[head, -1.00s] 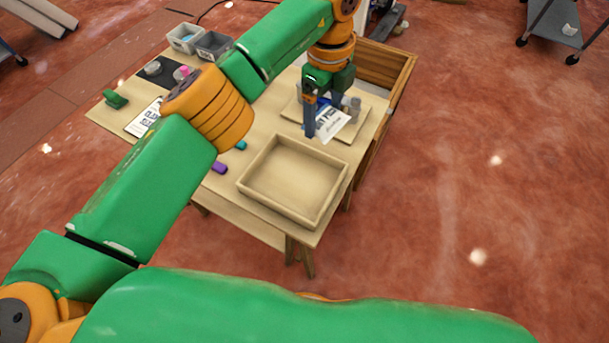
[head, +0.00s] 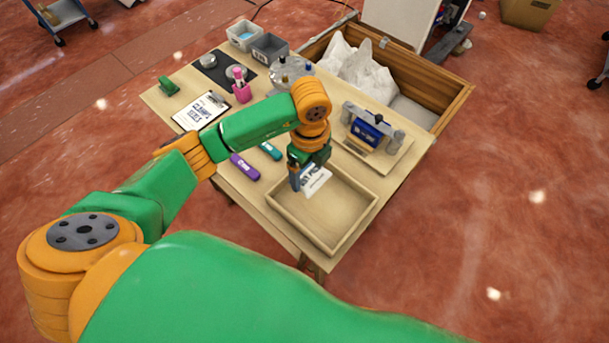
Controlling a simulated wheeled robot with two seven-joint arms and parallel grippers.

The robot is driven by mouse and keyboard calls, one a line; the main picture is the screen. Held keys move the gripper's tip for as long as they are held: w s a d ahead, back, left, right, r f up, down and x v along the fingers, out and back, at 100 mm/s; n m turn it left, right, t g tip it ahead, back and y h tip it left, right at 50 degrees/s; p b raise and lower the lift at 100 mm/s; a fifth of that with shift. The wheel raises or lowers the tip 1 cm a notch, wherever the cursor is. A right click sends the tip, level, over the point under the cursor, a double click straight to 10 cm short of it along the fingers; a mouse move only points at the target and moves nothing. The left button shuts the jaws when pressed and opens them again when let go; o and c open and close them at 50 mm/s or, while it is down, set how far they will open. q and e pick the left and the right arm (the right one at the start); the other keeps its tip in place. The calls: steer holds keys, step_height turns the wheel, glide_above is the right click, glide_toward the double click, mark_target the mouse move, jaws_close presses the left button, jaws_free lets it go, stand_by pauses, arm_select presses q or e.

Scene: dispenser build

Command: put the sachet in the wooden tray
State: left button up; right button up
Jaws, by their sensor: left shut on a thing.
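The wooden tray (head: 352,229) is a shallow, pale, square box at the near right corner of the table. My left gripper (head: 296,185) points down over the tray's far left part. It is shut on the white sachet (head: 317,181), which has dark print and sticks out to the right of the fingers. The sachet is tilted and appears to be above the tray floor; I cannot tell the exact height. No other object shows in the tray. My right gripper is not in view.
A dispenser stand with a blue block (head: 367,133) stands on a board behind the tray. Purple (head: 244,167) and teal (head: 270,151) markers lie left of the tray. A clipboard (head: 202,111), a pink holder (head: 241,91) and bins (head: 270,47) are farther back. A wooden crate (head: 455,103) stands behind the table.

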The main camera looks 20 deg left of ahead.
mark_target(305, 182)
arm_select(q)
steer(key=f, duration=0.4)
steer(key=shift+s+a+p, duration=0.35)
steer(key=shift+s, duration=0.05)
steer(key=shift+w+f, duration=0.1)
steer(key=shift+f, duration=0.2)
steer(key=o, duration=1.1)
steer(key=shift+r, duration=0.15)
step_height(305, 182, up, 12)
steer(key=shift+r, duration=0.1)
